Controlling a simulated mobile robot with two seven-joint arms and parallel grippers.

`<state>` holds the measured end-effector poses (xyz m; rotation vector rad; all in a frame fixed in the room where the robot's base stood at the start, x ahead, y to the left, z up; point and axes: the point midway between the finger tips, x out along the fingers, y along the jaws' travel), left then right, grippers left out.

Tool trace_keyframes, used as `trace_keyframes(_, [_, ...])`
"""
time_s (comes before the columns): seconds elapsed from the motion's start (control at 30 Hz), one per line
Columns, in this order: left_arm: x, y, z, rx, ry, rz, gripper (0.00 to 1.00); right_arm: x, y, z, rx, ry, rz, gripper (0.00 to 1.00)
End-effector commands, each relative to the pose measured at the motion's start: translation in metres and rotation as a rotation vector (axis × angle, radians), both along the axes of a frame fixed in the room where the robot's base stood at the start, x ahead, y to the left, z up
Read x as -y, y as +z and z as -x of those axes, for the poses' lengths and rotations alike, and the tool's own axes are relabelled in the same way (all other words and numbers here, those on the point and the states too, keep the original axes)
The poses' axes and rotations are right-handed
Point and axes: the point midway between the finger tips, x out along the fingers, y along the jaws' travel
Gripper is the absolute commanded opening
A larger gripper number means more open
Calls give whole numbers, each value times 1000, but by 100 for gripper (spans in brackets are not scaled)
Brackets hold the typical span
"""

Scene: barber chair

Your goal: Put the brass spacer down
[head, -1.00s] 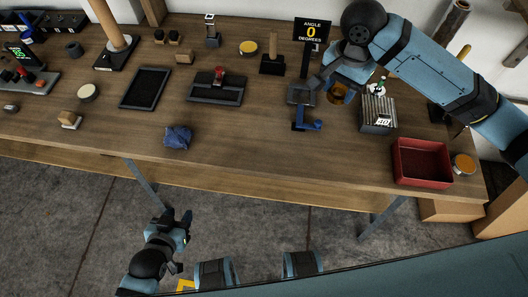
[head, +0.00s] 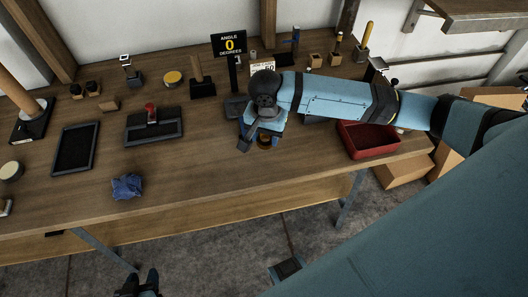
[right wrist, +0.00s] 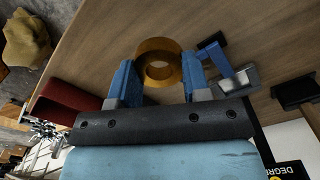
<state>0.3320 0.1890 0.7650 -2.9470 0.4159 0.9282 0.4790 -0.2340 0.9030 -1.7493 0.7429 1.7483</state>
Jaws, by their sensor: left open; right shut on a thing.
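The brass spacer (right wrist: 158,45) is a thick gold ring. In the right wrist view it sits between the two blue fingers of my right gripper (right wrist: 160,76), which is shut on it. In the head view my right gripper (head: 264,133) is over the front part of the bench, and the spacer (head: 264,142) shows partly below it. I cannot tell whether the spacer touches the bench top. My left gripper (head: 140,285) is open and empty at the bottom edge of the head view, away from the bench.
The angle display (head: 229,44) stands behind. A red tray (head: 368,153) is to the right, partly under my arm. A blue cloth (head: 127,186) lies left; the wood (head: 200,165) between is bare.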

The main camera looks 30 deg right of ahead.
Motion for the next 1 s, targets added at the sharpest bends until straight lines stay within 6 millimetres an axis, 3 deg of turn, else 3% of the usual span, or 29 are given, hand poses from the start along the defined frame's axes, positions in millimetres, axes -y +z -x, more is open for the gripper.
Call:
trace_keyframes(0.1, [0, -1, -1, -3, 2, 2, 43, 0, -22, 0, -1, -1, 1, 20])
trace_keyframes(0.37, [0, -1, -2, 2, 3, 5, 43, 0, -41, 0, -1, -1, 0, 20])
trace_keyframes(0.6, [0, -6, -2, -3, 6, 7, 43, 0, -74, 0, 1, -1, 1, 20])
trace_keyframes(0.97, [0, -2, -2, -5, 7, 8, 43, 0, -76, 0, 0, -1, 0, 20])
trace_keyframes(1.0, [0, -4, -2, -3, 6, 7, 43, 0, -77, 0, 1, 0, -1, 50])
